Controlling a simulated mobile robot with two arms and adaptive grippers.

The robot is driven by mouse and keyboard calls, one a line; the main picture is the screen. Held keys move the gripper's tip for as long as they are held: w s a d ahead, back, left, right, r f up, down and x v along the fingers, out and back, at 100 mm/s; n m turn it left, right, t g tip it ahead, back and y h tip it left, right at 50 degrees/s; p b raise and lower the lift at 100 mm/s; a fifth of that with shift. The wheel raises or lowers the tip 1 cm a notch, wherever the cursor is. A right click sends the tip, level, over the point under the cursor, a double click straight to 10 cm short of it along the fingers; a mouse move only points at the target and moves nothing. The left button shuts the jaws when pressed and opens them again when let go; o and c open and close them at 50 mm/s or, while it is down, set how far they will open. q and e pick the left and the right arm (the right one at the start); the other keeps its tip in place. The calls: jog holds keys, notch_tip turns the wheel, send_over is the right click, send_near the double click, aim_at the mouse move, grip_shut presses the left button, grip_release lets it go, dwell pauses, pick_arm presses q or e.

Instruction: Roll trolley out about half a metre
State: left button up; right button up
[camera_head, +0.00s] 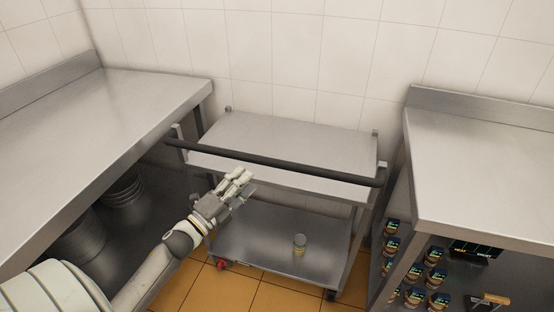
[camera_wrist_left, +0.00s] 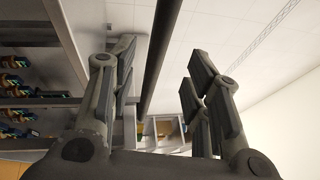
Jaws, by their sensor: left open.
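The trolley (camera_head: 290,141) is a steel cart with an upper shelf, a lower shelf (camera_head: 262,238) and castors. It stands against the tiled wall between two steel counters. Its dark push bar (camera_head: 285,163) runs along the near side. My left gripper (camera_head: 241,178) is open, just in front of the bar and left of its middle. In the left wrist view the bar (camera_wrist_left: 162,45) shows between the two spread fingers of the gripper (camera_wrist_left: 157,72); I see no finger closed on it. My right gripper is not in view.
The right counter (camera_head: 480,165) has several small labelled jars below. Orange tiled floor (camera_head: 255,292) shows in front of the trolley, partly covered by my left arm.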

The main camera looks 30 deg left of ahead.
aim_at(262, 164)
pick_arm(q)
jog(key=x, duration=0.2)
jog(key=shift+w+r, duration=0.25)
jog(key=shift+w, duration=0.15)
jog(key=p+x, duration=0.1)
jog(key=x, duration=0.4)
jog(key=shift+w+d, duration=0.1)
jog(key=shift+x, duration=0.8)
jog(key=shift+f, duration=0.15)
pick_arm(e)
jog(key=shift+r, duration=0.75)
pick_arm(q)
jog(key=c, duration=0.8)
grip_shut()
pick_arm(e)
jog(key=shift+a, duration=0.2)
